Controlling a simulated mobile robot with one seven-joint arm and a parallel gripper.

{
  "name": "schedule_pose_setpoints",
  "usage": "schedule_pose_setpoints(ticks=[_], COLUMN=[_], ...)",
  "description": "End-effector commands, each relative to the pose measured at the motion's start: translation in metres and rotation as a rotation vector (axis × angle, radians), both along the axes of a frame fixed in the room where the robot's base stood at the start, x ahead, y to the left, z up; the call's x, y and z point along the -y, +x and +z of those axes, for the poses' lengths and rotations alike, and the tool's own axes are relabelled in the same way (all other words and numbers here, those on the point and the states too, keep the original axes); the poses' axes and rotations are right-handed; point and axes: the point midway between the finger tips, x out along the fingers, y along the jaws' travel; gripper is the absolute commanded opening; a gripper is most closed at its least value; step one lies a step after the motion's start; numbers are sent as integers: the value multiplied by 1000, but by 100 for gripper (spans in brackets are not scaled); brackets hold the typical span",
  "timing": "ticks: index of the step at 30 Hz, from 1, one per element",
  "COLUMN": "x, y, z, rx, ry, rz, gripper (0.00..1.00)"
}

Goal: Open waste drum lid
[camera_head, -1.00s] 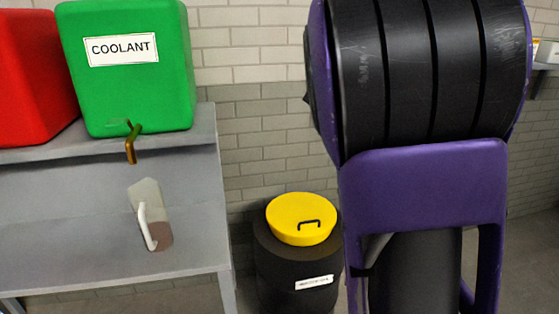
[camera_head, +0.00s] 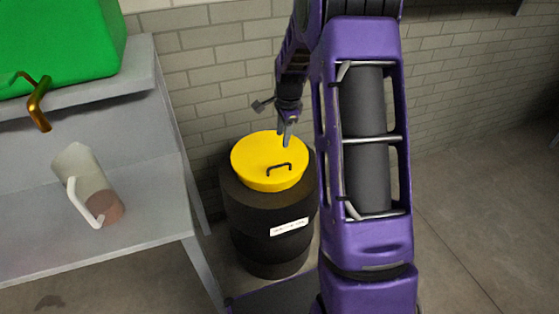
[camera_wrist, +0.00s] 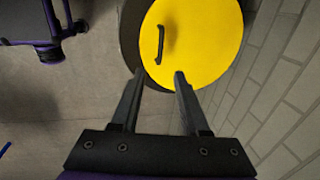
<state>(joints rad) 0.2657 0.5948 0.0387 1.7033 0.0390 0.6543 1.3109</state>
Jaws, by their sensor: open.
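The waste drum (camera_head: 262,225) is dark with a white label and stands on the floor against the brick wall. Its yellow lid (camera_head: 256,160) is on top, with a black handle (camera_head: 279,169) on it. The lid lies flat and closed. My gripper (camera_head: 286,138) is above the back right part of the lid in the head view. In the wrist view my gripper (camera_wrist: 158,75) is open and empty, its two fingers pointing toward the lid (camera_wrist: 205,40). The handle (camera_wrist: 160,44) shows ahead, between the finger lines. I cannot tell the exact height above the lid.
A grey shelf bench (camera_head: 140,240) stands left of the drum, holding a clear jug (camera_head: 85,180) with brownish liquid. A green container (camera_head: 60,45) with a brass tap (camera_head: 39,105) is on its upper shelf. The brick wall (camera_head: 220,60) is close behind. Open floor (camera_head: 470,210) lies to the right.

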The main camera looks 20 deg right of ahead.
Motion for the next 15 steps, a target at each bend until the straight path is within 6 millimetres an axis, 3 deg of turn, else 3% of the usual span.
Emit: schedule_pose_setpoints(ticks=[3, 15], x=[0, 0], y=[5, 21], z=[-30, -110], rx=[-3, -1], ry=[1, 1], rz=[0, 1], gripper=[45, 45])
